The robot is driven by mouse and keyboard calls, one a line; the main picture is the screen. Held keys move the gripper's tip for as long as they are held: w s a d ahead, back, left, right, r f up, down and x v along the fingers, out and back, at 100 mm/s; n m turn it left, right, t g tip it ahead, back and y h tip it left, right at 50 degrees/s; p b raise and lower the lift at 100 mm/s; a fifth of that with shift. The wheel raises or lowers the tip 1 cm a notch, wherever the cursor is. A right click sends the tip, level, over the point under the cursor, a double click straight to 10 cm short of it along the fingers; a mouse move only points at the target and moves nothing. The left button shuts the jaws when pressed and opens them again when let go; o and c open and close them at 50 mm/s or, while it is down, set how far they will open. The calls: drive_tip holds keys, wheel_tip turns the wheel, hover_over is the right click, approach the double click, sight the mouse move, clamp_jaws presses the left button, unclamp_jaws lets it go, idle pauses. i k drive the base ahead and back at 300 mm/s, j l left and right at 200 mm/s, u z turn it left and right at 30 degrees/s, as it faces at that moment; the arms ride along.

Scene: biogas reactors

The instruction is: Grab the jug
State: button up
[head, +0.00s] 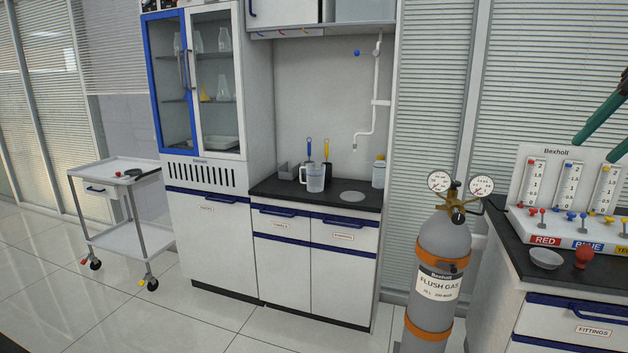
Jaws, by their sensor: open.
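The jug (316,178) is a clear, pale measuring jug with its handle on the left. It stands upright on the black counter of the sink unit, near the middle of the head view. My gripper (592,151) shows only in part at the right edge. Its two dark green fingers are apart, with nothing seen between them. It is well to the right of the jug, in front of the flowmeter panel, and the rest of it is out of the picture.
Blue and yellow-handled brushes and a grey holder (288,169) are behind the jug; a round sink (353,196) and bottle (379,173) are right. A gas cylinder (444,245) stands before the right bench (560,271). A trolley (118,168) is left. Open floor lies left of centre.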

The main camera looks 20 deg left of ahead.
sight(315, 171)
drive_tip(key=i+j+z, duration=0.2)
drive_tip(key=i+j, duration=0.2)
drive_tip(key=j, duration=0.2)
drive_tip(key=i+j+z, duration=0.1)
drive_tip(key=j, duration=0.25)
drive_tip(key=i+j, duration=0.25)
drive_tip(key=i+j+z, duration=0.15)
drive_tip(key=j, duration=0.25)
drive_tip(key=i+j+z, duration=0.1)
drive_tip(key=j, duration=0.25)
drive_tip(key=i+j+z, duration=0.1)
drive_tip(key=j+z, duration=0.15)
drive_tip(key=j, duration=0.75)
drive_tip(key=j+z, duration=0.25)
drive_tip(key=j, duration=0.75)
drive_tip(key=i, duration=0.05)
